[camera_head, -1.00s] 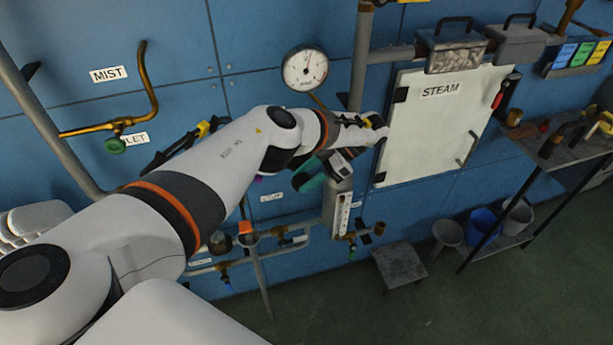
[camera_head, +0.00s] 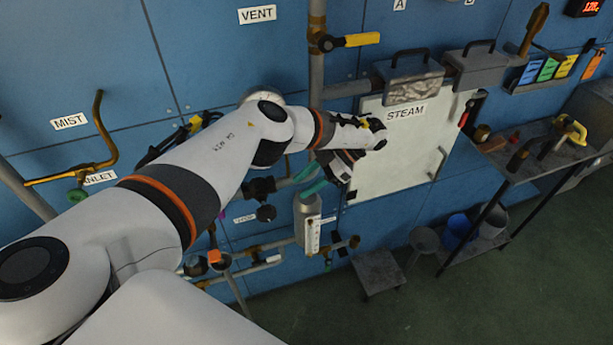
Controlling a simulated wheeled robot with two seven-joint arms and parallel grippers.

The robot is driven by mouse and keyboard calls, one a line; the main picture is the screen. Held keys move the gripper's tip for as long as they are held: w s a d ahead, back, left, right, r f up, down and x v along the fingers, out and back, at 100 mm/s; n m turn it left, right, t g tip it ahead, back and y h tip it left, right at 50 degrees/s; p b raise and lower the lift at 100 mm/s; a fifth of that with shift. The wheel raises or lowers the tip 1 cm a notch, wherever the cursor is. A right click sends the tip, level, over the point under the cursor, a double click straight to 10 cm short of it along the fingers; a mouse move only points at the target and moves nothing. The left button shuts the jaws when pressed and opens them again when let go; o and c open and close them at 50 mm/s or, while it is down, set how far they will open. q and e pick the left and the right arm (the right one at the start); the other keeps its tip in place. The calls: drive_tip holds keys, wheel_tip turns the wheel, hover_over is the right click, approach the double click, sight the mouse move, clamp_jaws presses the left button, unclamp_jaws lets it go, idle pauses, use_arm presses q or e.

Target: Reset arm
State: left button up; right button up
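My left arm comes in from the left and reaches across the middle, in front of the wall. My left gripper (camera_head: 303,182) is bent back under the wrist. Its two teal fingers point left and look spread apart, with nothing seen between them. It is in front of the pipework, left of the white steam door (camera_head: 410,150) and close to the door's left edge. I cannot tell how far it is from the pipes. My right gripper is not in view.
The pressure gauge (camera_head: 272,97) is mostly hidden behind my arm. A grey cylinder (camera_head: 307,222) and pipes are below the gripper. A yellow-handled valve (camera_head: 350,41) is above. A low stool (camera_head: 377,272), buckets (camera_head: 460,232) and a metal shelf (camera_head: 525,165) stand at right. Green floor lies open in front.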

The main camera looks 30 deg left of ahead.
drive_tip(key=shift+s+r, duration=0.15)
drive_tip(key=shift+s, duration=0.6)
